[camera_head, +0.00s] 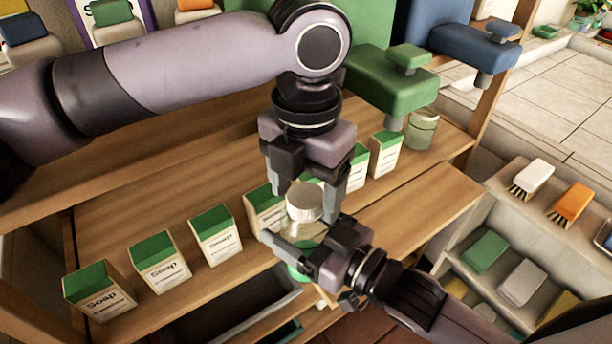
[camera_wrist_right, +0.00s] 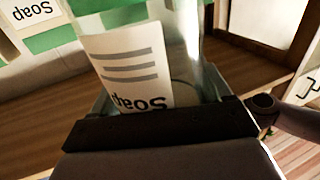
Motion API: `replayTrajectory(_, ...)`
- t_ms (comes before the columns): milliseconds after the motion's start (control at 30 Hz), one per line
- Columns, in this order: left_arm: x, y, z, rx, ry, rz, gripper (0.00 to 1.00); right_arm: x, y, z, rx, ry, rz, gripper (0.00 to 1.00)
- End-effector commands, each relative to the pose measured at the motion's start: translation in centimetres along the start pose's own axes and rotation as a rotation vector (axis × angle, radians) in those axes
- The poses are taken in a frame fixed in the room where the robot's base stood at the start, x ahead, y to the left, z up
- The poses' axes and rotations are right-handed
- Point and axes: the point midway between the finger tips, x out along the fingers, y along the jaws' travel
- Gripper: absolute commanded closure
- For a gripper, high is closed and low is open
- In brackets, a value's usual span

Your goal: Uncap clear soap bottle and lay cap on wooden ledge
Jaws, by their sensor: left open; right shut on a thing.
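The clear soap bottle (camera_head: 311,232) has a pale grey cap (camera_head: 304,197) on top and some green at its base. It stands upright at the front of the wooden shelf, partly hidden by my grippers. My right gripper (camera_head: 306,240) is shut around the bottle's body from the lower right. The right wrist view shows clear glass (camera_wrist_right: 193,70) close between the fingers. My left gripper (camera_head: 306,190) points down from above, open, with its fingers on either side of the cap. Contact with the cap cannot be told. A bare wooden ledge (camera_head: 425,203) lies to the right.
Several green-topped soap boxes (camera_head: 217,235) stand in a row on the shelf, some close behind the bottle. A glass jar (camera_head: 421,130) and a green dispenser (camera_head: 393,80) are at the back right. A side rack (camera_head: 490,207) holds brushes and bars.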

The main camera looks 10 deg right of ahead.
Motion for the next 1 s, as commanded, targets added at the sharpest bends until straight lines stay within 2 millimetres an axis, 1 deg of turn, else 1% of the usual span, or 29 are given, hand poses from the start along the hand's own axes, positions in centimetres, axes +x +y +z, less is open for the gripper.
replayTrajectory(100, 0.00, 0.01, 0.00, 0.000, 0.000, 0.000, 0.28, 0.00, 0.00, -0.07, 0.000, 0.002, 0.000, 1.00)
replayTrajectory(133, 0.00, 0.01, 0.00, 0.000, 0.000, 0.000, 0.34, 0.00, 0.00, -0.07, 0.000, 0.002, 0.000, 1.00)
replayTrajectory(167, -0.01, 0.01, 0.00, 0.000, 0.000, 0.000, 0.44, 0.00, 0.00, -0.07, 0.000, 0.002, 0.000, 1.00)
replayTrajectory(200, -0.01, 0.01, 0.00, 0.000, 0.000, 0.000, 0.57, 0.00, 0.00, -0.07, 0.000, 0.002, 0.000, 1.00)
replayTrajectory(300, -0.01, 0.00, 0.00, 0.000, 0.000, 0.000, 0.86, 0.01, 0.00, -0.07, 0.000, 0.002, 0.000, 1.00)
replayTrajectory(500, -0.01, -0.01, 0.00, -0.018, 0.000, 0.000, 0.86, 0.01, 0.00, -0.06, 0.000, 0.002, 0.000, 1.00)
replayTrajectory(800, -0.01, -0.02, 0.01, -0.276, 0.000, 0.000, 0.86, 0.01, 0.00, -0.06, 0.000, 0.001, 0.000, 1.00)
replayTrajectory(1000, -0.03, 0.00, 0.00, -0.300, 0.000, 0.000, 0.86, 0.00, 0.00, -0.06, 0.000, 0.001, 0.000, 1.00)
